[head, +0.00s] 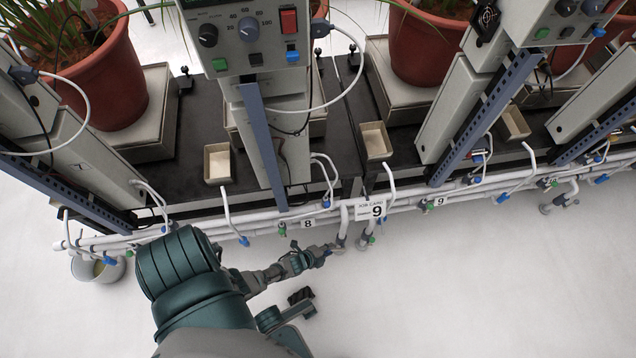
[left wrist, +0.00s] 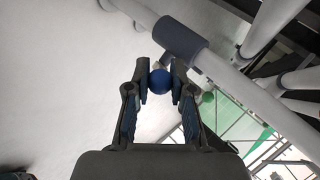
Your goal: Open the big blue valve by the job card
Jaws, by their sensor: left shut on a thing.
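The job card (head: 371,211), a white plate marked 9, hangs on the white pipes at the middle of the head view. My left gripper (head: 322,252) is just left of and below the card, by a vertical pipe stub. In the left wrist view, my left gripper (left wrist: 160,84) is shut on a round blue valve knob (left wrist: 160,82), one finger on each side. The knob sits beside a grey valve body (left wrist: 181,39) on a white pipe. In the head view, the gripper mostly hides this knob.
White pipes with several small blue and green valves (head: 245,241) run along the bench front. Another plate marked 9 (head: 440,201) and one marked 8 (head: 308,224) hang there. A bucket (head: 98,268) stands at left. The pale floor (head: 480,300) in front is clear.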

